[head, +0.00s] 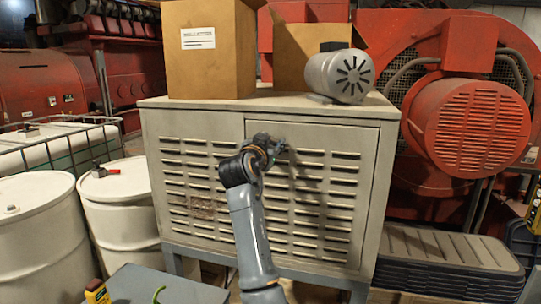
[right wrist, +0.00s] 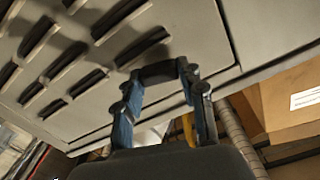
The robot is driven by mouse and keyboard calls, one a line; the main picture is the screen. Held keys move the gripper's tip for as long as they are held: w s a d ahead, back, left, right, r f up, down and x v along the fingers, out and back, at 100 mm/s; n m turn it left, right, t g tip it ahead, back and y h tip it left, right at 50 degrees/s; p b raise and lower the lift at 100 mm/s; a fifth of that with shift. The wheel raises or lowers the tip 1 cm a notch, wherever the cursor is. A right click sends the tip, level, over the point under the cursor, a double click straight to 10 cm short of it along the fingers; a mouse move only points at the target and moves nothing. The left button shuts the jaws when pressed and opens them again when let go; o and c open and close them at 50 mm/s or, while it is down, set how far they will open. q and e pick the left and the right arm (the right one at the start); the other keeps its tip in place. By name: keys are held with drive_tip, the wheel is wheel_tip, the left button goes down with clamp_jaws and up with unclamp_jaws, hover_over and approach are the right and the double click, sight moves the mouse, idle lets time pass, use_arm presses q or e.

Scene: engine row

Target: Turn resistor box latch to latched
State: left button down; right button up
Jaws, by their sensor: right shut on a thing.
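The resistor box (head: 190,122) is a beige cabinet with louvered slots, standing upright in the middle of the head view. A door panel outline shows on its right half. My right gripper (head: 276,146) is at the upper left part of that door, near the door's left edge. In the right wrist view my right gripper (right wrist: 160,76) has its blue fingers up against the box face (right wrist: 185,25). It is shut on the latch, a small part mostly hidden between the fingers. The latch's angle cannot be told. My left gripper is not in view.
A cardboard box (head: 210,60) and a grey cylindrical motor (head: 338,74) stand on the box top. White drums (head: 115,205) stand at left. A red machine (head: 470,125) and stacked dark panels (head: 440,250) are at right.

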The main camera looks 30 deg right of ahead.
drive_tip(key=m+b, duration=0.2)
drive_tip(key=b, duration=0.1)
drive_tip(key=m+b, duration=0.1)
drive_tip(key=shift+f+m, duration=0.25)
drive_tip(key=shift+m, duration=0.15)
drive_tip(key=m+b, duration=0.2)
drive_tip(key=shift+m, duration=0.3)
drive_tip(key=m+b, duration=0.2)
drive_tip(key=m, duration=0.1)
drive_tip(key=shift+s+r+m, duration=0.1)
drive_tip(key=shift+m, duration=0.2)
drive_tip(key=m+b, duration=0.1)
drive_tip(key=m, duration=0.3)
drive_tip(key=shift+d+m, duration=0.1)
drive_tip(key=shift+m, duration=0.3)
drive_tip(key=o, duration=1.2)
drive_tip(key=shift+c, duration=0.2)
